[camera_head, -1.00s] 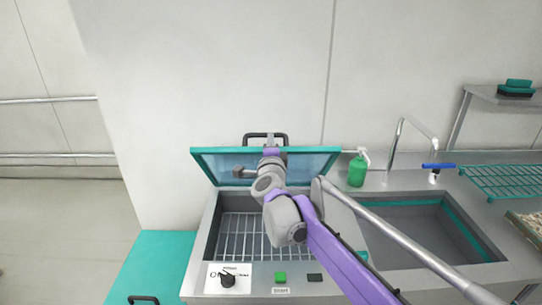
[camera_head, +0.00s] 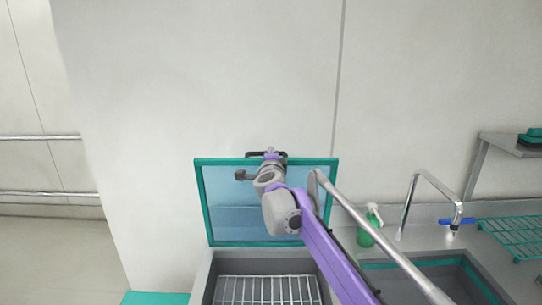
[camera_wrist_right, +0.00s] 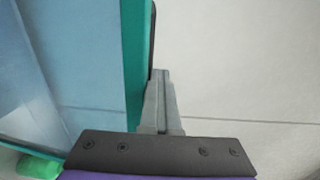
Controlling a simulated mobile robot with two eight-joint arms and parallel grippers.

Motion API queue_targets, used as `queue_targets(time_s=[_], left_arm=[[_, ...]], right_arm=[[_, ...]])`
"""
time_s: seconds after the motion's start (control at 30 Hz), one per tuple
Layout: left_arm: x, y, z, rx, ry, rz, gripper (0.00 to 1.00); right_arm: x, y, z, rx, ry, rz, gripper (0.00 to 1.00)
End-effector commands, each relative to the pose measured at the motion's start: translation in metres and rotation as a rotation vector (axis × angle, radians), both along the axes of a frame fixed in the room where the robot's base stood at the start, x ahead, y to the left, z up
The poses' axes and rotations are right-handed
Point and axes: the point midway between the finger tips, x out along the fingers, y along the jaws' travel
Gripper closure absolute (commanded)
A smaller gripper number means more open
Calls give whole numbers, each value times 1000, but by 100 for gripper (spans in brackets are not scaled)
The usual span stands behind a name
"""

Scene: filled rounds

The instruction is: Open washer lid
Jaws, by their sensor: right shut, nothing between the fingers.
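The washer lid (camera_head: 225,222) is a clear bluish panel in a teal frame. It stands raised, close to upright, at the back of the washer (camera_head: 207,270), whose wire rack shows below it. A dark handle (camera_head: 253,154) sits at the lid's top edge. My right gripper (camera_head: 271,152) is at that top edge by the handle, partly hidden by its own wrist. In the right wrist view the right gripper (camera_wrist_right: 161,85) is shut and empty, beside the lid's teal frame (camera_wrist_right: 136,60). My left gripper is out of view.
A green bottle (camera_head: 366,238) and a tall faucet (camera_head: 411,200) stand to the right, by a sink (camera_head: 405,283). A green wire rack (camera_head: 512,235) lies farther right. The wall behind the lid is bare.

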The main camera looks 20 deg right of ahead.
Motion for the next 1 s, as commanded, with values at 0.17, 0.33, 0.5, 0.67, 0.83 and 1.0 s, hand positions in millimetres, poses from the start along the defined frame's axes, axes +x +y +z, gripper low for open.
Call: queue_targets(time_s=[0.17,0.33,0.5,0.67,0.83,1.0], left_arm=[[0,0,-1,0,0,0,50],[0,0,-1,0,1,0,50],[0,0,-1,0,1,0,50],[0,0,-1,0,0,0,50],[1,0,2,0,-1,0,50],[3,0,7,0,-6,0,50]], right_arm=[[0,0,-2,2,2,1,100],[1,0,-2,2,1,1,100],[0,0,-2,2,1,1,100],[0,0,-2,2,1,1,100],[-2,-2,3,2,0,2,100],[-7,-8,13,2,-2,2,100]])
